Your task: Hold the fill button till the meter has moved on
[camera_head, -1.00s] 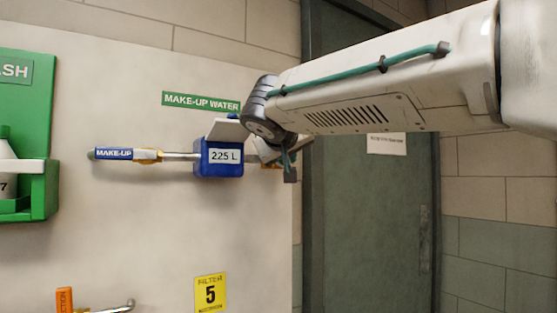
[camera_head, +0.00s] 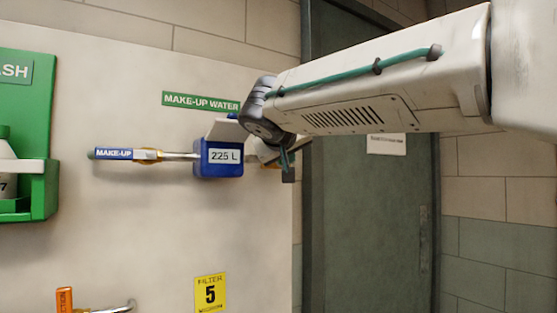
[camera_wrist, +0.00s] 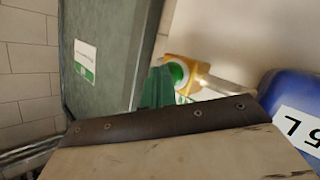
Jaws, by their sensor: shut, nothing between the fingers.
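The blue meter box (camera_head: 219,158) hangs on the make-up water pipe on the pale panel and reads 225 L in the head view. Part of it shows at the right of the wrist view (camera_wrist: 292,112). The round green fill button (camera_wrist: 177,74), with a pale ring, sits on a yellow housing (camera_wrist: 190,70) on the pipe in the wrist view. My gripper (camera_wrist: 157,85) is shut and empty, its green fingers right beside the button's face. I cannot tell whether they touch it. In the head view my wrist hides the button.
A blue MAKE-UP handle (camera_head: 114,154) lies along the pipe left of the meter. A green MAKE-UP WATER sign (camera_head: 201,102) is above. A grey-green door (camera_head: 370,220) stands right of the panel. A yellow filter 5 sign (camera_head: 210,293) and a green shelf (camera_head: 45,190) are also on the panel.

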